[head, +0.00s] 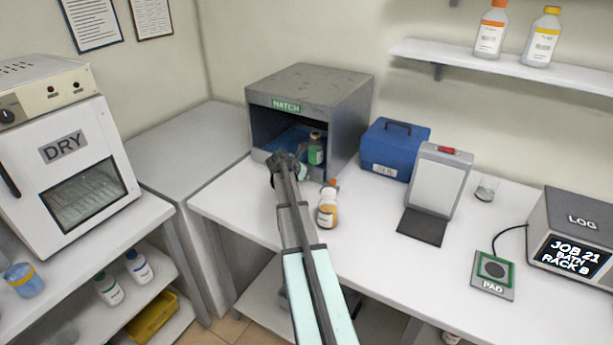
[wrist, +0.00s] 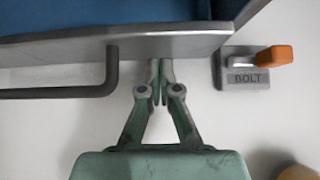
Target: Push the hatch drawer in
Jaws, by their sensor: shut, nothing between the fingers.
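The grey hatch (head: 310,95) with a green HATCH label stands on the white bench, its front open. The blue-floored hatch drawer (head: 290,137) shows inside, with a green bottle (head: 316,148) standing in it. In the wrist view the drawer's grey front panel (wrist: 190,44) crosses the top, with a dark bar handle (wrist: 60,93) at left. My gripper (wrist: 160,90) is shut and empty, its tips at the panel's near edge, right of the handle; contact is unclear. In the head view my gripper (head: 285,162) hides part of the drawer front.
A BOLT latch (wrist: 245,75) with an orange knob sits right of my fingers. A blue box (head: 395,150) and a tilted panel stand further right. Bench at front left is clear.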

